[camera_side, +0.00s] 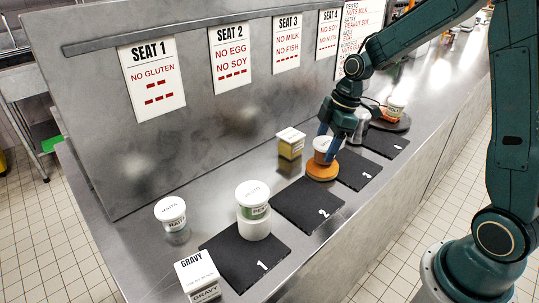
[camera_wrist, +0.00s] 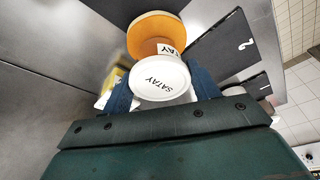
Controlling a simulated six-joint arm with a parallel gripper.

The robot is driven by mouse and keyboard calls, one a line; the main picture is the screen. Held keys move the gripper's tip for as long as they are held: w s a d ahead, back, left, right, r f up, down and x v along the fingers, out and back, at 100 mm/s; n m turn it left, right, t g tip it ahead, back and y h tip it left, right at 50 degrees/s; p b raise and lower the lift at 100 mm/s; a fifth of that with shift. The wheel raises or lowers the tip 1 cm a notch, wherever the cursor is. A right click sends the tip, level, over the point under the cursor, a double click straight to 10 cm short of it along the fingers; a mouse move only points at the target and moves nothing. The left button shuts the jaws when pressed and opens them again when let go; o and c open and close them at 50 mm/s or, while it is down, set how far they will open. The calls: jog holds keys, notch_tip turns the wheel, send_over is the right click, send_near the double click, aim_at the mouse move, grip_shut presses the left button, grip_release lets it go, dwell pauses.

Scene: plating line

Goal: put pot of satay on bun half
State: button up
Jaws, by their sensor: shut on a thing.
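The pot is upright, directly above the bun half in the side view. I cannot tell whether they touch.
Mat 2 (camera_side: 300,207) is bare. A jar (camera_side: 173,221), a gravy box (camera_side: 199,279) and a yellow box (camera_side: 291,142) stand nearby. A round dark tray (camera_side: 396,123) is farther back. The seat-sign panel borders the counter.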

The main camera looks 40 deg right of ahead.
jog(key=shift+f, duration=0.45)
jog(key=o, duration=1)
jog(key=shift+r, duration=0.75)
jog(key=v, duration=1.1)
jog(key=shift+d+r, duration=0.15)
jog(key=shift+s, duration=0.15)
